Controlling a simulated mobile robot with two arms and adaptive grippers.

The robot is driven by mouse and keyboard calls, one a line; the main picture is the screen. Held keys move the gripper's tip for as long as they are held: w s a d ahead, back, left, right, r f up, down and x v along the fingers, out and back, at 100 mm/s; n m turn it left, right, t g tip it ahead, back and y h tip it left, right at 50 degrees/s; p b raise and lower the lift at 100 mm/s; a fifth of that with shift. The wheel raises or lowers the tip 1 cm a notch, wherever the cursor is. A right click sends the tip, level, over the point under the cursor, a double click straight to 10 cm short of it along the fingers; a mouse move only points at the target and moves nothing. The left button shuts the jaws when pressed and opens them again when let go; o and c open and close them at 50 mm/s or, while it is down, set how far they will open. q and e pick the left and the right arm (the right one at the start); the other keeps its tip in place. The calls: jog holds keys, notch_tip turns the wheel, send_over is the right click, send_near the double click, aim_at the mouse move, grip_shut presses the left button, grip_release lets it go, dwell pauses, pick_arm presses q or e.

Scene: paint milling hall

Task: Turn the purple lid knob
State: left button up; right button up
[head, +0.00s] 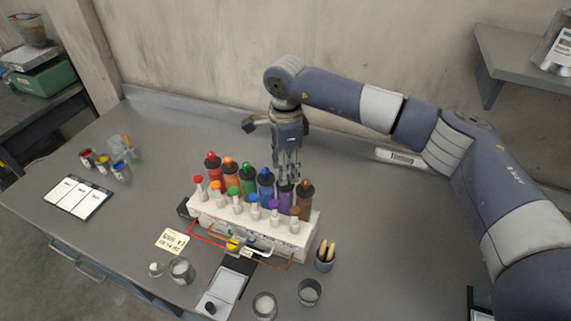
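The purple bottle (285,199) stands in the back row of a white rack (258,236), between the blue bottle (265,187) and the brown bottle (304,204). My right gripper (287,176) points straight down at the top of the purple bottle. Its fingers cover the purple lid knob, so I cannot see the knob itself. I cannot tell whether the fingers touch it or how far they are closed. My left gripper is out of view.
Red (213,168), orange (231,178) and green (248,182) bottles stand further left in the rack. Small coloured-cap valves line its front. Glass jars (310,291), a scale (226,287) and a brush cup (325,258) stand in front.

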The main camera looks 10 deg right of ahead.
jog(key=shift+f, duration=0.9)
jog(key=shift+c, duration=0.5)
grip_shut()
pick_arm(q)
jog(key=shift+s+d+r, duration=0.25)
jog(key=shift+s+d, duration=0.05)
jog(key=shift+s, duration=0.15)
pick_arm(e)
jog(key=shift+f+m+b, duration=0.2)
jog(key=shift+m+b, duration=0.2)
jog(key=shift+b, duration=0.25)
jog(key=m+b, duration=0.5)
jog(key=b, duration=0.1)
jog(key=shift+m, duration=0.3)
pick_arm(q)
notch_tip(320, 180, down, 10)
jog(key=b, duration=0.3)
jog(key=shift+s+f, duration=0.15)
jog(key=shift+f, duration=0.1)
pick_arm(e)
jog(key=shift+r+m, duration=0.2)
jog(key=shift+m, duration=1.5)
jog(key=shift+r, duration=0.1)
